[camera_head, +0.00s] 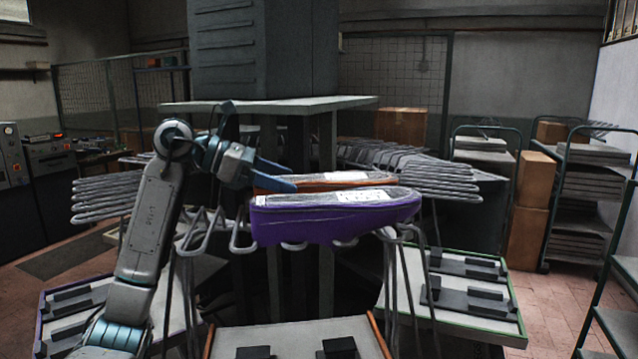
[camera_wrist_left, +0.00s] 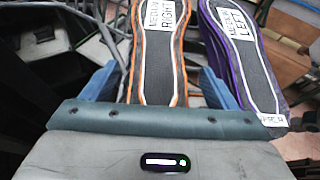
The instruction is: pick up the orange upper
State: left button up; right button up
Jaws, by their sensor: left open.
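The orange upper (camera_head: 318,179) lies on the rack's bars behind the purple upper (camera_head: 335,213), which hides most of it in the head view. In the left wrist view the orange upper (camera_wrist_left: 157,62) shows a label reading "MEDIUM RIGHT", and the purple upper (camera_wrist_left: 243,58), labelled "MEDIUM LEFT", lies to its right. My left gripper (camera_head: 275,177) is at the left end of the orange upper. In the wrist view its blue fingers (camera_wrist_left: 158,84) are apart, one on each side of the orange upper's near end. The right finger sits between the two uppers. My right gripper is not in view.
Bent metal rack bars (camera_head: 440,176) spread to both sides. Trays with black blocks (camera_head: 465,290) stand below. Carts and cardboard boxes (camera_head: 533,180) are at the right.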

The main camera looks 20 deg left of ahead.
pick_arm(q)
jog(key=c, duration=1.2)
jog(key=shift+o, duration=0.2)
